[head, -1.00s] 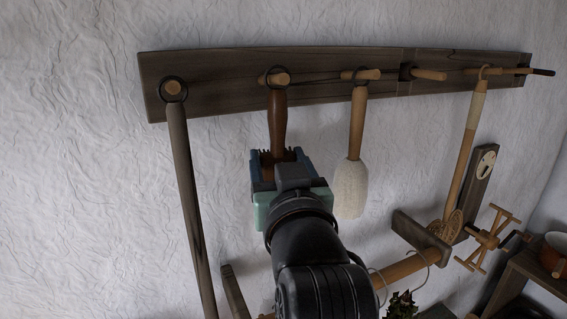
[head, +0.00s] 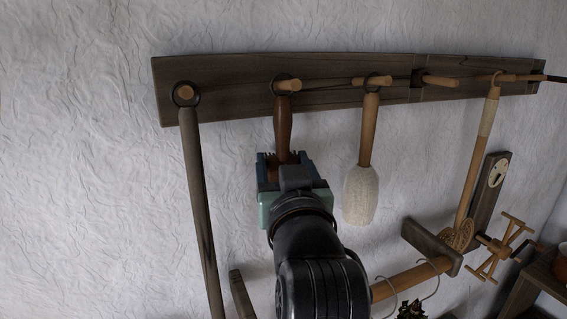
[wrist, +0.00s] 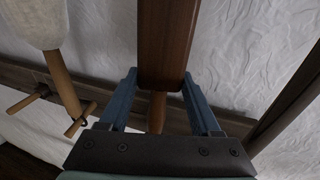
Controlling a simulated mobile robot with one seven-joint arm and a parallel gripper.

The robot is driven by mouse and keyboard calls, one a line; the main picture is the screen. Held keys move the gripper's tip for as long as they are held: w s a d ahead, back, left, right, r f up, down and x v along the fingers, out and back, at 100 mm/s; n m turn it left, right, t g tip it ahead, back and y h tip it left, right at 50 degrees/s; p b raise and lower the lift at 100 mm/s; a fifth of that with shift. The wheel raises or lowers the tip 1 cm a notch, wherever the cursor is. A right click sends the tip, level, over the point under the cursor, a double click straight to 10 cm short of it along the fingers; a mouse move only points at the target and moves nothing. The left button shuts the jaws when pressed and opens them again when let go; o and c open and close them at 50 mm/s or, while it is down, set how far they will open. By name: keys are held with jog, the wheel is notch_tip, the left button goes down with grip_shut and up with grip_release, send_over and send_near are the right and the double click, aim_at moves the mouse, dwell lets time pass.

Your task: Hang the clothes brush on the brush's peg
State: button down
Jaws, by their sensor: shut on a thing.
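The clothes brush (head: 283,122) has a reddish-brown wooden handle with a dark ring at its top. It is upright below the second peg (head: 290,85) from the left, and the ring appears to be around that peg. My gripper (head: 285,162) is shut on the lower part of the brush, which it largely hides along with any bristles. In the wrist view, the brown brush body (wrist: 168,45) lies between the two blue fingers of my gripper (wrist: 160,77), with a thinner handle running on towards the rail.
The dark rail (head: 230,104) carries several pegs. A long dark pole (head: 197,190) hangs left of the brush. A white-headed brush (head: 361,190) hangs close on the right, then a bare peg (head: 441,80) and a long-handled beater (head: 474,155). A wooden bar with hooks (head: 412,278) is below right.

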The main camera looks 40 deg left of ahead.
grip_release()
jog(key=r+b+v, duration=0.1)
jog(key=b+v, duration=0.4)
jog(key=v, duration=0.8)
jog(key=d+r+m+t+h, duration=0.3)
jog(key=d+r+t+h, duration=0.1)
jog(key=d, duration=0.2)
jog(key=d+r+m+t+h, duration=0.3)
jog(key=d+r+t+h, duration=0.1)
jog(key=d+r+t, duration=0.1)
jog(key=d+r+m+t+h+b, duration=0.1)
jog(key=d+r+m+t+h, duration=0.2)
jog(key=d, duration=0.5)
jog(key=shift+s+r+t+h, duration=0.35)
jog(key=shift+r+t+h, duration=0.4)
jog(key=shift+t+h, duration=0.35)
